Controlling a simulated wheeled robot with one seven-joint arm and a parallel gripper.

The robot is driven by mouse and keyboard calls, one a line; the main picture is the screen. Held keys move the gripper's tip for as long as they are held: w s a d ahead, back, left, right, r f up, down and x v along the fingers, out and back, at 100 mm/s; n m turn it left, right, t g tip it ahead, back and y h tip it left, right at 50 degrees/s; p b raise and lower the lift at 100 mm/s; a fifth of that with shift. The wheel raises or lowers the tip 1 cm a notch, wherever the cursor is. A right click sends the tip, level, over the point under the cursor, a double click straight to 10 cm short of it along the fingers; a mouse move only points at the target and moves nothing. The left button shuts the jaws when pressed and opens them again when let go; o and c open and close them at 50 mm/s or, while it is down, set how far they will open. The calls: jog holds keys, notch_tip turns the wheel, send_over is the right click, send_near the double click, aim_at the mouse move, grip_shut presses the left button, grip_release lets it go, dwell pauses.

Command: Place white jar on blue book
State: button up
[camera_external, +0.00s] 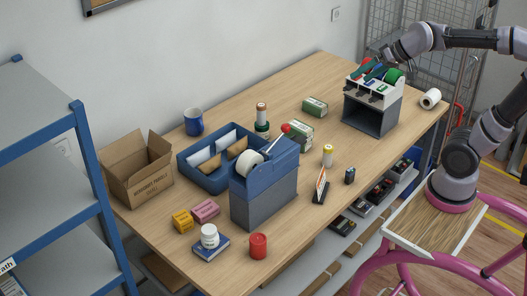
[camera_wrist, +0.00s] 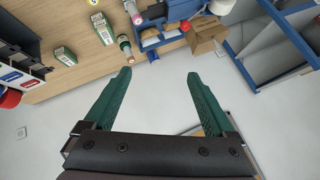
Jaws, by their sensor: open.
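The white jar (camera_external: 209,234) stands upright on the blue book (camera_external: 213,252) near the table's front left edge in the external view. It appears to rest on the cover, apart from my gripper. I cannot pick out the jar or the book in the wrist view. My gripper (camera_wrist: 160,75) has green fingers spread wide with nothing between them. In the external view my arm reaches in from the upper right, and my gripper (camera_external: 369,68) is above the small organizer at the table's far right, far from the jar.
Beside the book are yellow (camera_external: 182,221) and pink (camera_external: 206,210) blocks, a red can (camera_external: 258,246) and a blue-grey tape dispenser (camera_external: 263,195). Behind are a blue tray (camera_external: 190,172), an open carton (camera_external: 137,178) and a blue mug (camera_external: 193,122). The organizer (camera_external: 372,117) stands right.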

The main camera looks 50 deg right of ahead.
jog(key=s+d+f+h, duration=0.1)
jog(key=s+d+f, duration=0.1)
jog(key=s+d, duration=0.1)
jog(key=s+d+f+m+g, duration=0.1)
jog(key=s+d, duration=0.2)
jog(key=s, duration=0.3)
jog(key=shift+s+f+h, duration=0.2)
jog(key=shift+f+h, duration=0.15)
jog(key=shift+h, duration=0.05)
